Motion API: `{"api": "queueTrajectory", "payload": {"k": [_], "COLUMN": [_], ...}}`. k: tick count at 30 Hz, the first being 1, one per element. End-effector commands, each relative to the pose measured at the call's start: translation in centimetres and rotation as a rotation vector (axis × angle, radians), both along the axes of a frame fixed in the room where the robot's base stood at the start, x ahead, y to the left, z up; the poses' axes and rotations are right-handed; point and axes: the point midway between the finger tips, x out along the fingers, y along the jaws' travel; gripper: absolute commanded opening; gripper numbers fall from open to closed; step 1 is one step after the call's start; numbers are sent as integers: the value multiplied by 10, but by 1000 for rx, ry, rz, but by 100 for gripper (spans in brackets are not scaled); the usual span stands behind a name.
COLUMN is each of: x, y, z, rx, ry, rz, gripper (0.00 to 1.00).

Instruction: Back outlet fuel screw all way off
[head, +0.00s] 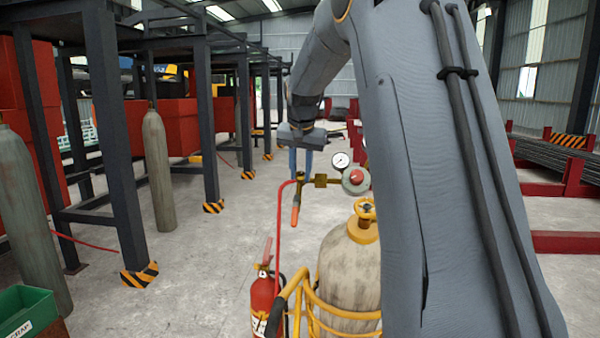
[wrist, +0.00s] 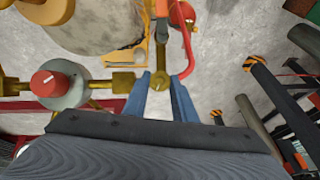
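The fuel regulator (head: 356,181) has a red knob and a white-faced gauge (head: 341,160). A brass fitting (head: 321,181) runs left from it to the small brass outlet valve (head: 299,178). A red hose and an orange-red handle (head: 295,215) hang there. My gripper (head: 300,168) points down over this outlet valve, its two blue fingers apart, one on each side. In the wrist view my gripper (wrist: 162,84) has a round brass screw head (wrist: 160,79) between its fingertips. Whether the fingers touch it is unclear.
A tan gas cylinder (head: 345,275) with a yellow handwheel stands below, in a yellow cart frame (head: 300,290). A red fire extinguisher (head: 263,292) is beside it. Dark steel posts and grey cylinders (head: 157,170) stand at left. The floor between is open.

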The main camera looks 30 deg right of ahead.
Motion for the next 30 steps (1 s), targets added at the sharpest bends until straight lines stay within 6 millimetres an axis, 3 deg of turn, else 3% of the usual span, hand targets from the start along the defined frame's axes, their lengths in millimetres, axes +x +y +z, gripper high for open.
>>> {"api": "queueTrajectory", "payload": {"k": [13,23,24,25,30], "x": [3,3,3,3,3], "y": [4,4,4,4,3], "z": [0,0,0,0,0], "rx": [-230,-253,-253,-253,-253], "ry": [155,170,170,169,170], "rz": [235,258,258,258,256], "gripper": [2,2,26,31,32]}}
